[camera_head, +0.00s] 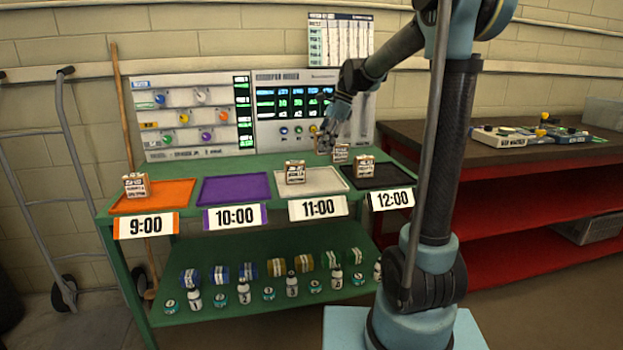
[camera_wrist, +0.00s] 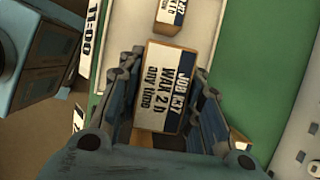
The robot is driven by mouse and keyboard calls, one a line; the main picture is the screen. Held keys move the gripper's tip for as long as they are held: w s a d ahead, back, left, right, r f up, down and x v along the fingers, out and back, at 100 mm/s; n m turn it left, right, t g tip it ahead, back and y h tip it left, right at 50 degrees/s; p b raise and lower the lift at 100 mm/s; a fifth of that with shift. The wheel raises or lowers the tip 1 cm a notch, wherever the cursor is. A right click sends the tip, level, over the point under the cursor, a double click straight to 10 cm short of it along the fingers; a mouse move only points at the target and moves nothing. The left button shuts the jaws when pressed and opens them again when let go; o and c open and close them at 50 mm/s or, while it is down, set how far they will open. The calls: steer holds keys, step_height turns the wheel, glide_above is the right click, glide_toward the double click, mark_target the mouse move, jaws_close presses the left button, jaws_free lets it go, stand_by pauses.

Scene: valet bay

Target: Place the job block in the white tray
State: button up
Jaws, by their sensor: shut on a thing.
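My gripper (camera_head: 333,140) is shut on the job block (camera_wrist: 166,88), a wooden block whose white and dark label reads "JOB #37 WAX 2 h any time". The block sits between the two fingers in the wrist view. In the head view the held block (camera_head: 341,154) is near the back right corner of the white tray (camera_head: 325,184); its exact height above the bench is hard to tell. The white tray lies behind the 11:00 sign (camera_head: 318,207). Another block (camera_head: 295,173) stands on the white tray and shows in the wrist view (camera_wrist: 176,14).
The orange tray (camera_head: 175,201) holds a block (camera_head: 136,186); the purple tray (camera_head: 236,189) is empty. The black tray (camera_head: 392,178) has a block (camera_head: 364,166) at its left. A control panel (camera_head: 295,98) stands behind the trays. Bottles and tins fill the lower shelf.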

mark_target(324, 154)
step_height(324, 154, down, 5)
steer(key=shift+w+r, duration=0.1)
steer(key=shift+r, duration=0.05)
steer(key=shift+f, duration=2.6)
steer(key=o, duration=1.1)
steer(key=shift+f, duration=0.1)
